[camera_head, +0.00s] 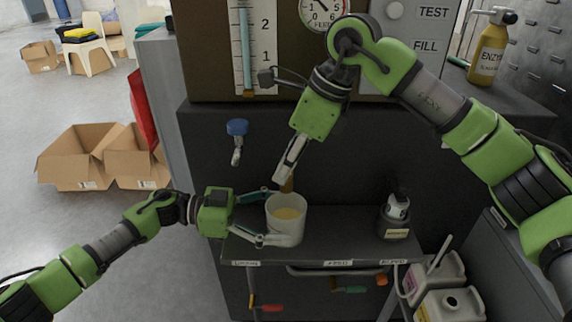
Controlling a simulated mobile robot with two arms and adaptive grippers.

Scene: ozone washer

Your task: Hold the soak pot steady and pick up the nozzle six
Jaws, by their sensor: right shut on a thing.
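The soak pot (288,228) is a white, round pot with yellowish liquid in it, upright on the grey shelf (330,249). My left gripper (275,215) has its two fingers spread around the pot, one at the far side and one at the near side; whether both press on it is not clear. My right gripper (290,168) points down over the pot and is shut on a small brown, narrow piece (287,185), likely nozzle six. Its lower end is at the pot's far rim; whether it touches the liquid is hidden.
A dark bottle (396,213) stands at the shelf's right. A blue-handled tap (237,128) is on the cabinet front, left of my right gripper. A rail (335,271) and coloured handles hang below the shelf. White jugs (450,303) stand at lower right.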

